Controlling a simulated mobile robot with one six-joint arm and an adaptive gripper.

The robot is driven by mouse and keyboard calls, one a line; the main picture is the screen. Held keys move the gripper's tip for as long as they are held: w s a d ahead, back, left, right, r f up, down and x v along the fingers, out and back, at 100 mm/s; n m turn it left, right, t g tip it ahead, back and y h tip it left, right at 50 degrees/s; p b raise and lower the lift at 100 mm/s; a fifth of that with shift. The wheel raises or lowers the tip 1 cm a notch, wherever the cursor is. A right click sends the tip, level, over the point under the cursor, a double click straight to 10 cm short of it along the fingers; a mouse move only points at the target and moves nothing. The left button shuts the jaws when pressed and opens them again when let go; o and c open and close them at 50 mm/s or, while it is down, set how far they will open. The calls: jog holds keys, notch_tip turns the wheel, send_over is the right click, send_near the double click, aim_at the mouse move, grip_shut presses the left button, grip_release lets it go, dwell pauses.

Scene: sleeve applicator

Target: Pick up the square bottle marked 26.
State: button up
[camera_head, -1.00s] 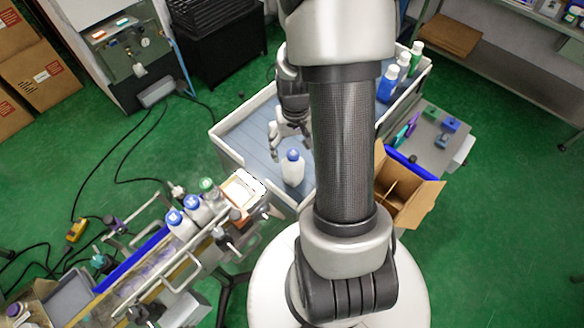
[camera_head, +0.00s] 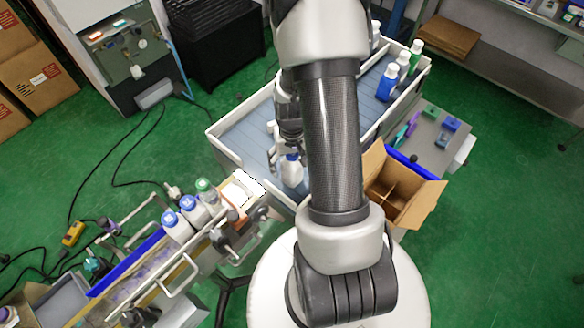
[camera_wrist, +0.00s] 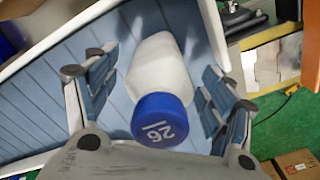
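The square bottle marked 26 (camera_wrist: 160,80) is white with a blue cap. The number 26 shows on top of the cap in the wrist view. It stands in the blue-grey tray and also shows in the head view (camera_head: 292,174), partly hidden by my gripper and arm. My gripper (camera_wrist: 158,92) is open, with one finger on each side of the bottle. In the wrist view a gap shows at the left finger; the right finger is close to the bottle, and I cannot tell whether it touches.
A divided cardboard box (camera_head: 418,203) stands to the right. Blue-capped bottles (camera_head: 176,229) and a green-capped one (camera_head: 206,192) stand on the machine at left.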

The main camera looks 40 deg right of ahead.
jog(key=c, duration=1.3)
jog(key=shift+o, duration=0.2)
jog(key=shift+r, duration=0.1)
